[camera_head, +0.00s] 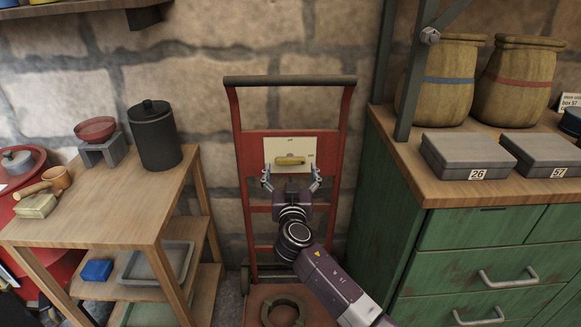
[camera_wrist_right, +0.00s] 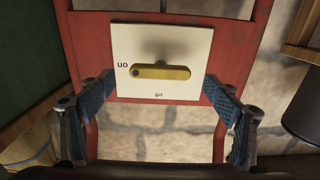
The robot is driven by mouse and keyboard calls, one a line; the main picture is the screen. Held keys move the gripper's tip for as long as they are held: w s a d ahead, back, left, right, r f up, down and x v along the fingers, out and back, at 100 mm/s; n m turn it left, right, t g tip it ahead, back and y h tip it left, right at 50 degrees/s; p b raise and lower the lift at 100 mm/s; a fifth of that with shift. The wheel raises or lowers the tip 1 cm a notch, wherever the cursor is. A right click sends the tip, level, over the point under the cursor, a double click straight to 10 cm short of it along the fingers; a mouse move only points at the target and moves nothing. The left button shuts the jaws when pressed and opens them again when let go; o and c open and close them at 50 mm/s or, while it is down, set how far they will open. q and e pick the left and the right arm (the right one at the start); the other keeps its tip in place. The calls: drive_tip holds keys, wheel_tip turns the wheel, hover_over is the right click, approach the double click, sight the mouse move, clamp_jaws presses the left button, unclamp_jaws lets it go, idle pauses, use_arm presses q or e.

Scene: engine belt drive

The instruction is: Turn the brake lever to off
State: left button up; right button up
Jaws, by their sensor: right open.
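A yellow brake lever (camera_head: 290,160) lies level across a cream plate (camera_head: 276,144) on the red hand truck (camera_head: 242,147). In the right wrist view the picture is upside down; the lever (camera_wrist_right: 165,72) has a dark dot at its left end, beside the "on" label. A second label, reading "off" upside down, sits at the plate's lower edge there. My right gripper (camera_head: 291,177) is open and empty in front of the plate, its fingers spread wide to either side and apart from the lever. My left gripper is not in view.
A wooden table (camera_head: 90,217) with a black canister (camera_head: 154,136) stands left of the hand truck. A green cabinet (camera_head: 395,195) with grey boxes and sacks stands on the right. A stone wall is behind. A dark ring (camera_head: 283,305) lies on the truck's base.

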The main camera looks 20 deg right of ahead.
sight(290, 159)
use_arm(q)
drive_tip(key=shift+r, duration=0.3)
use_arm(e)
drive_tip(key=shift+x, duration=1.15)
drive_tip(key=shift+c, duration=0.5)
drive_tip(key=c, duration=1.1)
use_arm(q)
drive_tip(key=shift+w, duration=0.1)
use_arm(e)
drive_tip(key=shift+o, duration=0.2)
